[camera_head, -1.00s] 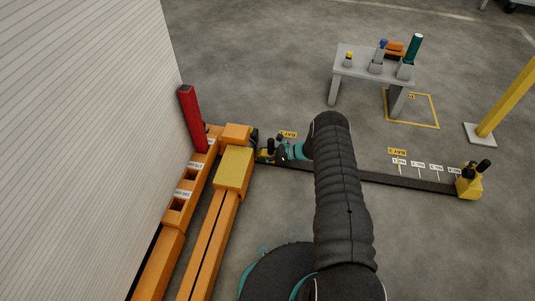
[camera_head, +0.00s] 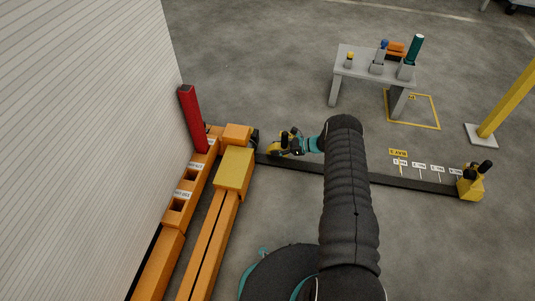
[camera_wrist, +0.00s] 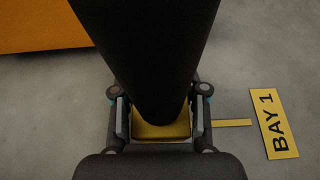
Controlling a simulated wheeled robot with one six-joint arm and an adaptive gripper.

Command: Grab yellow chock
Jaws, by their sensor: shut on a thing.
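The yellow chock (camera_head: 275,149) with black upright parts is at the left end of the dark floor rail. My gripper (camera_head: 292,145) is at its right side in the head view. In the wrist view the yellow of the chock (camera_wrist: 160,131) shows between the two fingers of my gripper (camera_wrist: 160,122), which is shut on it. A thick black post covers much of the chock there. A second yellow chock (camera_head: 469,187) with black parts stands at the rail's right end.
The dark rail (camera_head: 420,184) crosses the floor. Orange beams (camera_head: 208,240) and a red post (camera_head: 193,118) stand left by the white wall. A yellow BAY 1 sign (camera_wrist: 274,123) lies right of my gripper. A grey table (camera_head: 375,68) stands behind on open floor.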

